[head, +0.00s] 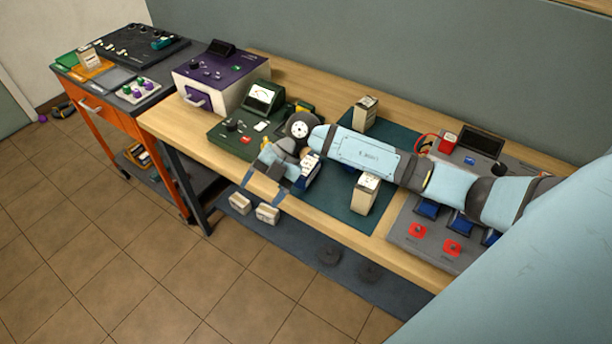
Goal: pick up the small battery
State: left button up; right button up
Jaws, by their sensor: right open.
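My right arm reaches in from the right across the workbench (217,106). My right gripper (265,183) is open and empty at the bench's front edge, pointing down and toward the front. Several battery-like blocks are in view, and I cannot tell which is the small battery. A blue and white block (311,172) stands just right of the gripper, partly hidden by my wrist. One beige block (364,114) stands behind my forearm and another beige block (364,195) in front of it, both on a dark green mat (340,211). My left gripper is not in view.
A green meter unit (228,135) and a purple-topped unit (217,68) stand left of the gripper. A grey charger panel (437,241) with blue blocks and red knobs is at right. Two pale blocks (239,204) lie on the lower shelf. An orange cart (105,115) adjoins the bench.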

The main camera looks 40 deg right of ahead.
jog(key=w+d+r+m+h, duration=0.2)
jog(key=w+d+h, duration=0.35)
jog(key=d, duration=0.55)
jog(key=r+m+h, duration=0.2)
jog(key=h, duration=0.2)
send_over(307, 165)
notch_tip(307, 165, down, 8)
jog(key=shift+s+f, duration=0.1)
jog(key=shift+s, duration=0.05)
jog(key=shift+a+f+p, duration=0.1)
jog(key=shift+f+p, duration=0.6)
jog(key=shift+f, duration=2)
jog(key=c, duration=1.3)
jog(key=shift+r, duration=0.1)
jog(key=shift+c, duration=0.4)
jog(key=shift+w+r, duration=0.1)
jog(key=shift+w, duration=0.1)
